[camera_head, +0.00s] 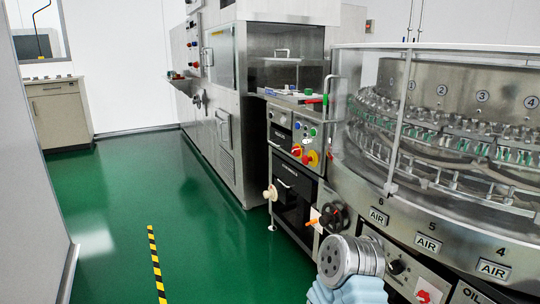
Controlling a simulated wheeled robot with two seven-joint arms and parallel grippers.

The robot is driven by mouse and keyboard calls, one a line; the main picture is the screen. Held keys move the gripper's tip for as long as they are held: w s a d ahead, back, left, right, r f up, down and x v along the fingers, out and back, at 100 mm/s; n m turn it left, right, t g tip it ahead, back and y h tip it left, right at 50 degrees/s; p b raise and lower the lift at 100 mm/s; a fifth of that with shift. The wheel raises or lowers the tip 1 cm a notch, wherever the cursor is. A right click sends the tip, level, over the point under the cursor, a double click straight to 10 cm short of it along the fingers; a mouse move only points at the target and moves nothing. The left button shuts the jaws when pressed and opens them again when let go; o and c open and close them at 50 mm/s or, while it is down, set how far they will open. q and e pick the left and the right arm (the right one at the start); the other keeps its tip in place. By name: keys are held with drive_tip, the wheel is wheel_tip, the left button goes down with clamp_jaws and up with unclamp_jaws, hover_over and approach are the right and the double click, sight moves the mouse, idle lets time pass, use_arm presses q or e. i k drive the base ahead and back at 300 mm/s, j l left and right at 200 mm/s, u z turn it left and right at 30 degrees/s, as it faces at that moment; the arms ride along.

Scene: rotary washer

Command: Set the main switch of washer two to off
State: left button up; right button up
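The rotary washer (440,85) fills the right side, a round steel machine with glass guards and numbered stations. A steel control panel (300,130) stands at its left end. On it is a red-and-yellow rotary switch (311,158), with a second red knob on yellow (296,150) just left of it. Small green, blue and white buttons sit above. The handle position is too small to read, and no label shows which washer it belongs to.
A black handwheel (334,217) and a round grey metal part over light blue material (350,258) stick out at the lower middle. A steel cabinet machine (220,100) stands behind. The green floor (170,220) is clear, with a yellow-black stripe (156,262).

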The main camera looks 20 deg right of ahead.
sight(295, 150)
drive_tip(key=i+z, duration=0.4)
drive_tip(key=i+j+z, duration=0.15)
drive_tip(key=z, duration=0.25)
drive_tip(key=i+j+z, duration=0.25)
drive_tip(key=z, duration=0.2)
